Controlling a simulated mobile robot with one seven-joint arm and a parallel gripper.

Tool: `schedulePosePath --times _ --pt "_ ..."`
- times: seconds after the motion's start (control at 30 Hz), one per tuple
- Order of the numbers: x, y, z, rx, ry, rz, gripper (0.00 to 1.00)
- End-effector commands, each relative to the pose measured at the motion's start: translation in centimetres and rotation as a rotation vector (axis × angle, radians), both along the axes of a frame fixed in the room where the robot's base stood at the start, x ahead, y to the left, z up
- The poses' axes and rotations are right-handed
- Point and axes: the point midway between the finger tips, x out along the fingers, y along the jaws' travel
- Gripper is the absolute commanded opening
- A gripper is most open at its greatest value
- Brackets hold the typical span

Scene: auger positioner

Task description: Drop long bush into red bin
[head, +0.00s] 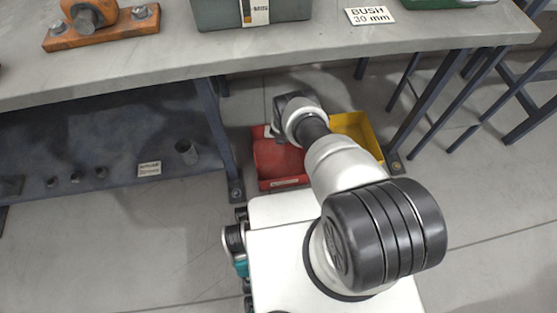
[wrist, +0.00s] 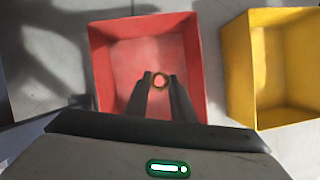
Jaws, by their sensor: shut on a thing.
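The red bin (head: 281,160) stands on the floor under the table in the head view. In the wrist view the red bin (wrist: 113,50) lies below my gripper (wrist: 159,80), and its inside looks empty. My gripper is shut on the long bush (wrist: 160,75), which shows end-on as a small brownish ring between the fingertips. The bush appears over the middle of the bin's opening; its height above the bin floor is hard to tell. In the head view my arm reaches down to the bin, and the fingers and bush are hidden.
A yellow bin (head: 356,130) stands just right of the red one, with a gap in the wrist view (wrist: 240,70). The grey tabletop (head: 300,42) is above and beyond, with table legs on both sides. A low shelf (head: 110,140) with small parts is at left.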

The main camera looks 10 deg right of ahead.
Motion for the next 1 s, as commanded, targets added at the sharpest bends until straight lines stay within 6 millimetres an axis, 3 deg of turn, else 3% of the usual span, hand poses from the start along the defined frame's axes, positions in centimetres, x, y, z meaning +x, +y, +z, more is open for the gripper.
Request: schedulePosePath --times 0.23,0.27,0.4,0.73,1.0 --pt "0.1 0.0 0.0 0.001 -0.001 0.0 0.0" --pt "0.1 0.0 0.0 0.001 -0.001 0.0 0.24" --pt "0.1 0.0 -0.1 0.001 -0.001 0.0 0.44" --pt "-0.1 0.1 0.3 -0.001 0.0 0.002 0.44" --pt "-1.2 0.5 4.1 -0.003 0.001 0.006 0.44"
